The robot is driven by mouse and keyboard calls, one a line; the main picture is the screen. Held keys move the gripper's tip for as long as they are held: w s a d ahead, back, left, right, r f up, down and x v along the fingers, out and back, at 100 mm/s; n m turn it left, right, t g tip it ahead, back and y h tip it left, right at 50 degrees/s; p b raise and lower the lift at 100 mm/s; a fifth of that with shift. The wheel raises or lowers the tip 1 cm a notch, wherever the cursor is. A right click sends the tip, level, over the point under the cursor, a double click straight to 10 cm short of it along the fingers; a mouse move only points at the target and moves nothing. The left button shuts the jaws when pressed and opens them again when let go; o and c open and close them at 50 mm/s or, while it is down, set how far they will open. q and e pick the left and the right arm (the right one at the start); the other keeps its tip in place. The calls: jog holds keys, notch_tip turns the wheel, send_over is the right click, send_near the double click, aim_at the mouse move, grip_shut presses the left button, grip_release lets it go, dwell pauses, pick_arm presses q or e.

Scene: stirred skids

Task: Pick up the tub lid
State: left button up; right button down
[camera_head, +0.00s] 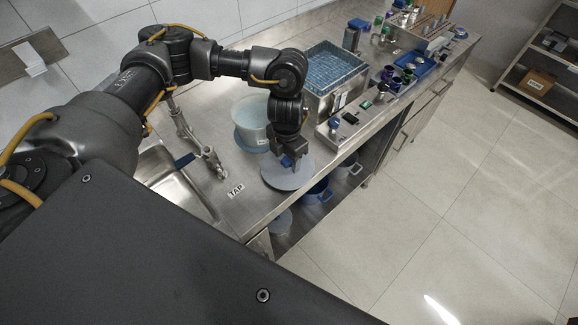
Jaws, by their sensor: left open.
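The tub lid looks to be the pale grey round disc (287,178) lying flat near the front edge of the steel counter. My left gripper (289,162) points down over the lid's far part, with its jaws open. A small blue part (286,161) shows at the jaws. I cannot tell whether the fingers touch the lid. A whitish round tub (250,122) stands just behind the lid, on a blue round base (245,143). My right gripper is not in view.
A sink (170,180) with a metal tap (205,155) lies to the left, by a "TAP" label (236,191). A steel bath with a blue rack (333,70) stands right of the tub. Blue pots (317,192) sit on the shelf below.

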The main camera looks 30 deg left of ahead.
pick_arm(q)
jog(key=shift+c, duration=0.2)
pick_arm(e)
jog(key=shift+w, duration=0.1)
pick_arm(q)
jog(key=c, duration=1.1)
jog(key=shift+c, duration=0.2)
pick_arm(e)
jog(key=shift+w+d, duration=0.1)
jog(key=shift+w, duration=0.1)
pick_arm(q)
jog(key=shift+r, duration=0.1)
